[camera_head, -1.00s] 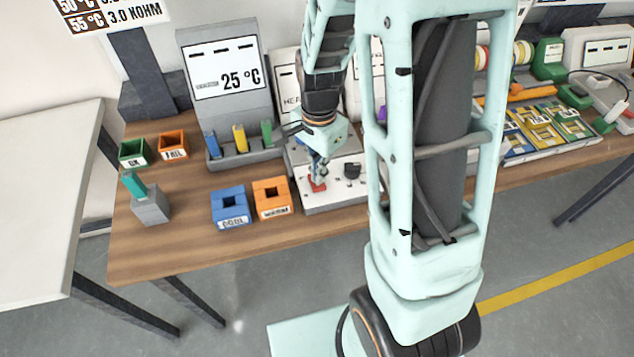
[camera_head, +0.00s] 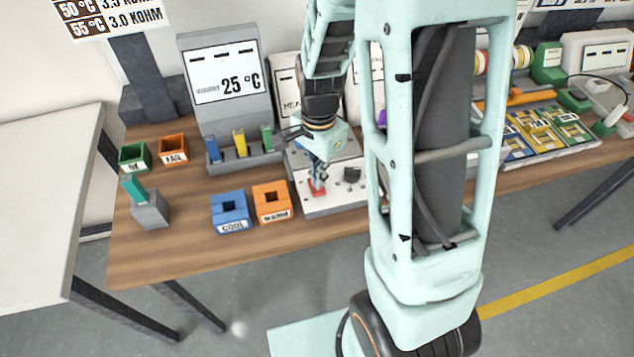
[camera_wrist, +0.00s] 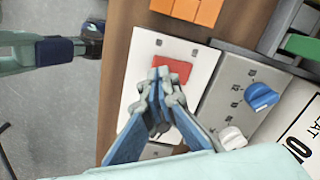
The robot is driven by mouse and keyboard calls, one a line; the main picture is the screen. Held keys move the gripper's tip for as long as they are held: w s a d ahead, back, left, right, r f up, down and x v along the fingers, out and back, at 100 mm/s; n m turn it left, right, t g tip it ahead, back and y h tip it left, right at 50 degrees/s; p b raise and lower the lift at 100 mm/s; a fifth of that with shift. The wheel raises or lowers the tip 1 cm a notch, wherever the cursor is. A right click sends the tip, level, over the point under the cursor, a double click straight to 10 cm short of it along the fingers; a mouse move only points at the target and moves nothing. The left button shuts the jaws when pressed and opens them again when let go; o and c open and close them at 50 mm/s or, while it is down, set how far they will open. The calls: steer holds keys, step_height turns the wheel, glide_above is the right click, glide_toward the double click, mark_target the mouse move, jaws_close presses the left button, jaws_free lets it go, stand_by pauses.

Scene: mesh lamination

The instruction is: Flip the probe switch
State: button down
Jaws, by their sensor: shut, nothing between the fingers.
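The switch is a red rocker (camera_wrist: 172,70) on a white panel (camera_wrist: 200,57), close beyond my fingertips in the wrist view. In the head view the red switch (camera_head: 316,187) shows just below my gripper (camera_head: 320,172). My gripper (camera_wrist: 160,80) is shut and empty, with its fingertips over the near edge of the red rocker. I cannot tell whether the tips touch it. The fingers hide part of the panel. No label reading "probe" is legible on the panel.
A blue knob (camera_wrist: 262,97) and a white knob (camera_wrist: 232,138) stand on the grey panel beside the switch. An orange block (camera_head: 272,202) and a blue block (camera_head: 230,210) stand left of the panel. A 25 °C display (camera_head: 223,75) stands behind. The table front is clear.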

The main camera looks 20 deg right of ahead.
steer(key=shift+f+b, duration=0.85)
steer(key=shift+f, duration=0.25)
stand_by(0.7)
steer(key=shift+r, duration=0.15)
steer(key=shift+r+p, duration=2.9)
steer(key=shift+r, duration=0.5)
